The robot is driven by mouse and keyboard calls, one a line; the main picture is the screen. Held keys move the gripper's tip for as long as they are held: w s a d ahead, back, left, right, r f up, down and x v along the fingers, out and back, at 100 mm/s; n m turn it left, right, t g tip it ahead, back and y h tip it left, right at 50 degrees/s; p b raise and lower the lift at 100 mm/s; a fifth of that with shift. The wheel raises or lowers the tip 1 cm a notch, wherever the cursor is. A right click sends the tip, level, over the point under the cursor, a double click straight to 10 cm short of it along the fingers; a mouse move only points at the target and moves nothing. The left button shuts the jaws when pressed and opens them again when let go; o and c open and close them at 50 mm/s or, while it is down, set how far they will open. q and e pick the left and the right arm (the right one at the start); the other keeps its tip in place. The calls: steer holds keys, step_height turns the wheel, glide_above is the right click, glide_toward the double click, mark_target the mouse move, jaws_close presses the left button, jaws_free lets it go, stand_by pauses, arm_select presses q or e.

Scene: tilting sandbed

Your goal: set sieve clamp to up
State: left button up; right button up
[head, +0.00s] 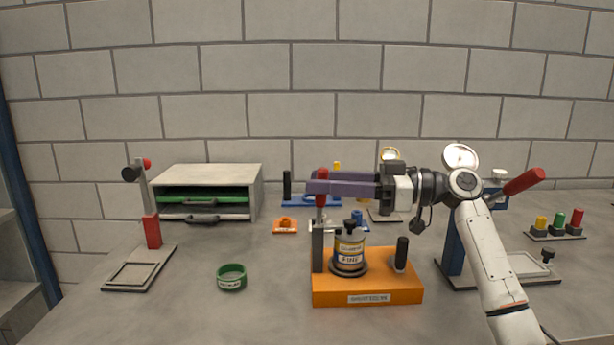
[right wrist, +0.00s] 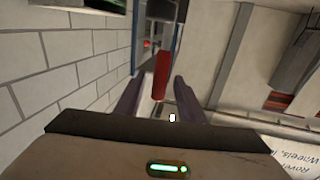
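The sieve stand has an orange base (head: 390,290) with an illegible label on its front. A dark-topped container marked FINE (head: 349,255) stands on it. A grey post (head: 317,250) rises at its left side, and a red clamp handle (head: 322,200) stands roughly upright above it. My right gripper (head: 318,184) reaches in from the right with its purple fingers level at the handle. In the right wrist view the red handle (right wrist: 161,76) lies between the two spread fingertips, with gaps visible on both sides. My left gripper is out of view.
A green ring (head: 231,278) and a red-handled stand (head: 152,232) are at the left. A drawer unit (head: 255,180) stands behind. A blue press with a red lever (head: 524,181) is at the right. The front-left tabletop is clear.

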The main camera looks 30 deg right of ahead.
steer(key=x, duration=0.4)
steer(key=shift+w+a+p, duration=0.3)
steer(key=shift+p, duration=0.1)
steer(key=shift+c, duration=0.2)
steer(key=shift+r, duration=0.1)
jaws_close()
